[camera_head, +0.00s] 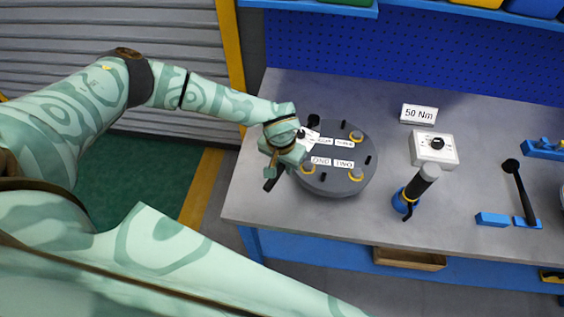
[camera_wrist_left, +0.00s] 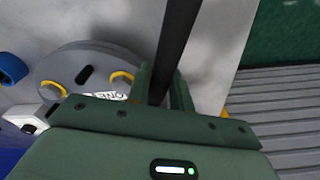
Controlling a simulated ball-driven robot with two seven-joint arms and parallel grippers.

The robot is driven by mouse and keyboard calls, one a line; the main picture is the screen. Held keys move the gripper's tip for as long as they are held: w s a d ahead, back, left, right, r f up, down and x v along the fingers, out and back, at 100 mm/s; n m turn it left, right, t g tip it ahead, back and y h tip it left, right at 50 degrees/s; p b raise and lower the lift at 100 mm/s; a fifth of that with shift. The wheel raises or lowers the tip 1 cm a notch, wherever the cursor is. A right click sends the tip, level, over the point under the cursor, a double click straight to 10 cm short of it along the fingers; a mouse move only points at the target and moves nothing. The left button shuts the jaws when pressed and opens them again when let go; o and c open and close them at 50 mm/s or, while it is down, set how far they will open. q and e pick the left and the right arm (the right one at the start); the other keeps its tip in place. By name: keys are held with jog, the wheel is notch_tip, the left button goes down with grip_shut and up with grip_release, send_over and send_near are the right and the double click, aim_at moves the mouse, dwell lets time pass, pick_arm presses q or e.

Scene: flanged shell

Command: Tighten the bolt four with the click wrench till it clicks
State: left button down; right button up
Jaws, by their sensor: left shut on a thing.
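Three yellow-ringed bolts show, at upper right (camera_head: 356,136), lower right (camera_head: 355,175) and lower left (camera_head: 307,169). The upper left spot, by the partly covered label, is hidden by my gripper and the tool. My left gripper (camera_head: 283,158) is shut on a black bar, seemingly the click wrench (camera_head: 271,184), at the disc's left edge. The bar (camera_wrist_left: 176,45) also shows in the left wrist view. A black knob (camera_head: 313,120) shows behind the gripper; whether it meets bolt four is hidden.
A 50 Nm sign (camera_head: 419,114) and a white dial box (camera_head: 435,149) stand right of the shell. A black-handled tool (camera_head: 519,188) lies farther right by blue holders. The bench front is clear.

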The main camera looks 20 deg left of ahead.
pick_arm(q)
jog(key=shift+r+p, duration=0.55)
jog(key=shift+r, duration=0.1)
jog(key=shift+w+r+p, duration=0.1)
jog(key=shift+r+p, duration=1.9)
jog(key=shift+r, duration=0.4)
jog(key=shift+f, duration=0.1)
